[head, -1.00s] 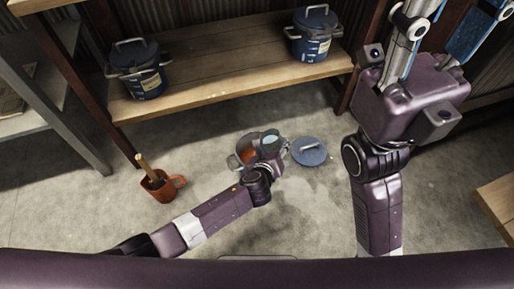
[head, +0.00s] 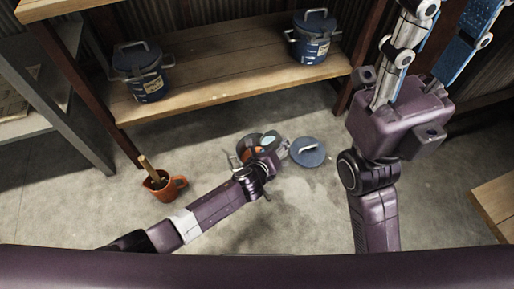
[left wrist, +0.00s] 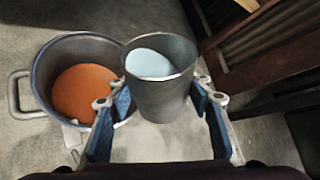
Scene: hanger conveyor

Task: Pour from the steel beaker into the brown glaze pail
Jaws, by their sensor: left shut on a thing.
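My left gripper (head: 268,160) is shut on the steel beaker (left wrist: 160,92), which sits between its two blue-padded fingers. Pale bluish liquid shows inside the beaker, whose mouth faces up; it looks close to upright. The glaze pail (left wrist: 40,75) is a grey pot with orange-brown glaze inside, on the floor left of the beaker in the left wrist view. The beaker overlaps the pail's right rim in that view. In the head view the gripper partly hides the pail (head: 240,150). My right gripper (head: 440,42) is at the upper right, fingers spread, with nothing seen between them.
A blue lid (head: 308,152) lies on the floor right of the pail. An orange mug (head: 160,187) with a stick in it stands left. Two blue lidded pots (head: 140,78) (head: 309,45) stand on a wooden shelf (head: 225,85) behind. A wooden edge (head: 495,205) is at right.

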